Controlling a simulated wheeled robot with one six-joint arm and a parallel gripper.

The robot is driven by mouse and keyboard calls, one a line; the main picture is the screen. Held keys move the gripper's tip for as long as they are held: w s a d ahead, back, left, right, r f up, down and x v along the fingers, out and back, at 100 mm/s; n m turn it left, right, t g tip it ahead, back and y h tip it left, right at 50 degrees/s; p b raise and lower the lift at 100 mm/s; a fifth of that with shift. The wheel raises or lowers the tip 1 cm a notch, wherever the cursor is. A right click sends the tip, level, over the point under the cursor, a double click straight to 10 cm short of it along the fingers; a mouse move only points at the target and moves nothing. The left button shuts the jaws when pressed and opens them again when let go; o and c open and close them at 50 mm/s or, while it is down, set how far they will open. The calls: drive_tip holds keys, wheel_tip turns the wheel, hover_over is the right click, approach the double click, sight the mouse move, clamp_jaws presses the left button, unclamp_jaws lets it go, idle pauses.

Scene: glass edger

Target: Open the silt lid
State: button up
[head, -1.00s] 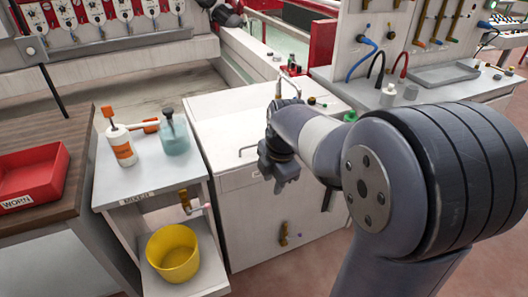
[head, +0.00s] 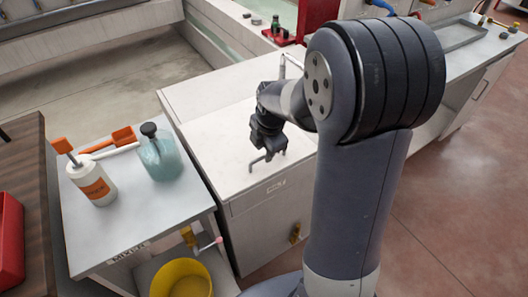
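The silt lid (head: 215,135) is the flat white top of a white cabinet in the middle of the head view. It lies level and closed. A thin bent metal handle (head: 256,162) stands near its front edge. My gripper (head: 270,151) points down over the lid, right beside the handle in the picture. I cannot tell whether it touches the handle. The fingers are small and dark, so their opening is unclear. My arm covers the right side of the lid.
A mixer table (head: 92,240) at left carries a white bottle (head: 97,186) and a teal jug (head: 161,160). A yellow bucket (head: 181,281) sits below. A brass valve (head: 295,233) is on the cabinet front. Red floor (head: 450,190) is clear at right.

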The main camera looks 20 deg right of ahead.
drive_tip(key=shift+w+f, duration=0.2)
drive_tip(key=shift+f, duration=0.75)
clamp_jaws()
